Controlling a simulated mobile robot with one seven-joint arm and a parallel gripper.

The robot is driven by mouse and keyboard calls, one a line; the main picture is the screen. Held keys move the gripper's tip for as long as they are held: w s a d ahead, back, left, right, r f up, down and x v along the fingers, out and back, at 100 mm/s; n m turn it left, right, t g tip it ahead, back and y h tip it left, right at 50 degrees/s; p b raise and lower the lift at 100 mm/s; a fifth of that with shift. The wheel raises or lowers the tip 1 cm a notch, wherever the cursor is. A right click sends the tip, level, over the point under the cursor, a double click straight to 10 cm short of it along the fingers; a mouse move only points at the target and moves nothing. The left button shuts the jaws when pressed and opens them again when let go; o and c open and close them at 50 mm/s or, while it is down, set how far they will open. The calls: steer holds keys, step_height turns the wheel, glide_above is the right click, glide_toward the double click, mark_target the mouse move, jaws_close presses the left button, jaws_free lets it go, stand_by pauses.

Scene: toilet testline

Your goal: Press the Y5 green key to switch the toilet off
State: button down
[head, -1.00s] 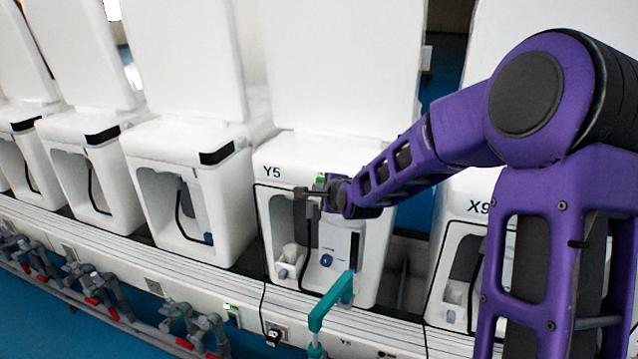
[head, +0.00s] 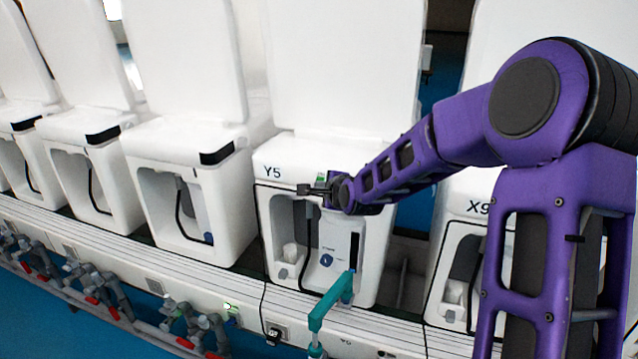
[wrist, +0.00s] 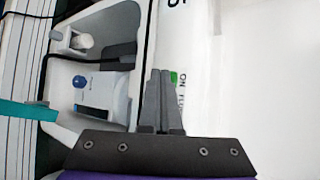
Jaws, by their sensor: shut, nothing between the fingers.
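The toilet unit marked Y5 (head: 340,160) is white, with its label on the upper front at the left. Its small green key (head: 320,178) shows just above my gripper. In the wrist view the green key (wrist: 174,78) is beside the tips of my fingers, partly covered by them, next to the printed word "ON". My gripper (head: 304,190) is in front of the unit's upper front panel. In the wrist view my gripper (wrist: 160,72) has its fingers together with nothing between them. I cannot tell whether the tips touch the panel.
Y5's open recess holds a hose and a blue knob (head: 326,259). A teal handle (head: 330,305) sticks up in front of it. A unit marked X9 (head: 470,190) stands right, and more white toilets (head: 190,150) stand left. Pipes with red valves run along the lower left.

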steer(key=shift+s, duration=0.15)
steer(key=shift+s+a, duration=0.2)
steer(key=shift+s, duration=0.3)
steer(key=s+a, duration=0.2)
steer(key=s, duration=0.3)
steer(key=shift+s+a, duration=0.2)
steer(key=shift+s, duration=0.05)
steer(key=shift+d, duration=0.1)
stand_by(0.4)
